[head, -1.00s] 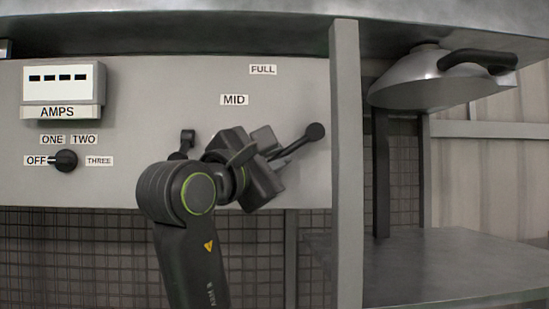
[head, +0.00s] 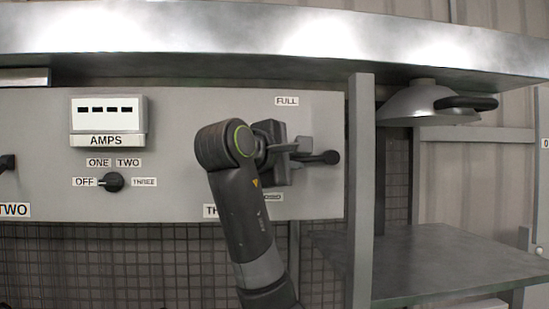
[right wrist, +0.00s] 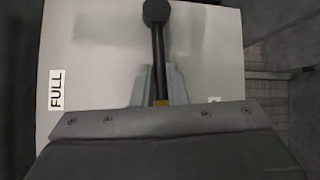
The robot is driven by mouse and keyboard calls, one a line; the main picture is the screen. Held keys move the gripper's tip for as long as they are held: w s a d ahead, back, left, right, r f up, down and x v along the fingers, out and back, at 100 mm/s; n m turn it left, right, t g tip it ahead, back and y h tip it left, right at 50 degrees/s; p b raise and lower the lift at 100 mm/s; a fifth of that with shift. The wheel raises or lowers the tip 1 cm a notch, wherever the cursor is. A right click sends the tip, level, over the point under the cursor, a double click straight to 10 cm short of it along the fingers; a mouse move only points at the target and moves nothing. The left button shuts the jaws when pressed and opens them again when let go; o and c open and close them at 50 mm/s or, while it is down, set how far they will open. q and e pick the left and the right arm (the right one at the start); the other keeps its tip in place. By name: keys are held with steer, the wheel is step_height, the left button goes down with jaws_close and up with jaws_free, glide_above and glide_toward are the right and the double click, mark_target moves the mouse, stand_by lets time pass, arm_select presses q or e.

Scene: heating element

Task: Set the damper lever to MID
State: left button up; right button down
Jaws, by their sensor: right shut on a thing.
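The damper lever (head: 325,157) is a black bar with a round knob. It points to the right, roughly level, on the right part of the grey panel. In the right wrist view the lever (right wrist: 157,35) runs up from between the fingers, with the knob at the top. My right gripper (head: 290,155) is shut on its bar, and the fingers (right wrist: 158,88) flank it in the right wrist view. The FULL label (head: 287,101) is above the gripper. No MID label is readable; my arm covers the panel left of the gripper. My left gripper is not in view.
The AMPS meter (head: 109,115) and a black selector knob (head: 113,182) are on the panel's left part. A post (head: 361,200) stands just right of the lever. A metal hood (head: 425,103) with a black handle hangs above a grey shelf (head: 440,262) at right.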

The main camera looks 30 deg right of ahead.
arm_select(q)
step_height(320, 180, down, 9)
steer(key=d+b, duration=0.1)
steer(key=b, duration=0.7)
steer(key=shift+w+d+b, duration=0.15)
steer(key=shift+b, duration=0.2)
arm_select(e)
steer(key=r+m+y, duration=0.1)
steer(key=r+y, duration=0.1)
steer(key=d+r+m+y, duration=0.1)
steer(key=r+m, duration=0.1)
steer(key=shift+s+y, duration=0.2)
steer(key=shift+y, duration=0.2)
steer(key=shift+r+m, duration=0.1)
steer(key=shift+m, duration=0.2)
steer(key=c, duration=1.5)
jaws_free()
steer(key=shift+w, duration=0.15)
steer(key=shift+o, duration=0.2)
